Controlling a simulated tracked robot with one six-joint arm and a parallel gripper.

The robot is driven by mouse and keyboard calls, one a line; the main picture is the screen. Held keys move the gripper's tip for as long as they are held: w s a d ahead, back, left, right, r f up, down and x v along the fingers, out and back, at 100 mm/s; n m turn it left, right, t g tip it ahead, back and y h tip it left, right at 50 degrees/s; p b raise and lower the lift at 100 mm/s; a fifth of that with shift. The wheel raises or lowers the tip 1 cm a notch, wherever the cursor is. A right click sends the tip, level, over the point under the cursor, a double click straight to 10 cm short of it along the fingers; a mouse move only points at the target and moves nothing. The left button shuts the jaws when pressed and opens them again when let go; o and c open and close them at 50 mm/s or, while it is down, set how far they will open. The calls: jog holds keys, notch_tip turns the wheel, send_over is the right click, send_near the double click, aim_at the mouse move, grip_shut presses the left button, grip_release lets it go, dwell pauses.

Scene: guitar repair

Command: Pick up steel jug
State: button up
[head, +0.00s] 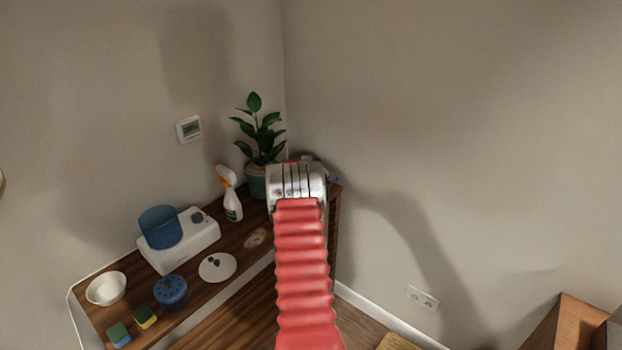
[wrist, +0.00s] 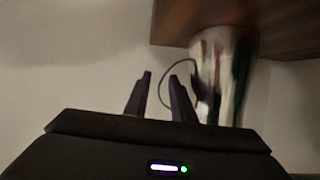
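A shiny, blurred upright shape, likely the steel jug (wrist: 210,65), shows in the wrist view against the brown wooden surface, with a thin dark curved line beside it. Motion blur hides its details. My gripper (wrist: 161,75) has its two dark fingers apart with nothing clearly between them. The shape is just right of the fingers in the picture; I cannot tell whether they touch. In the head view my red-sleeved arm reaches to the shelf's far end and hides my fingers. No jug can be made out there.
The wooden shelf (head: 198,291) holds a potted plant (head: 257,180), a spray bottle (head: 231,197), a white device with a blue cup (head: 160,228), a white bowl (head: 106,289), a white lid (head: 217,267), a blue container (head: 171,291) and sponges (head: 119,333). Walls meet behind it.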

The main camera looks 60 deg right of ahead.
grip_shut()
jog(key=shift+r, duration=0.1)
dwell(1.1)
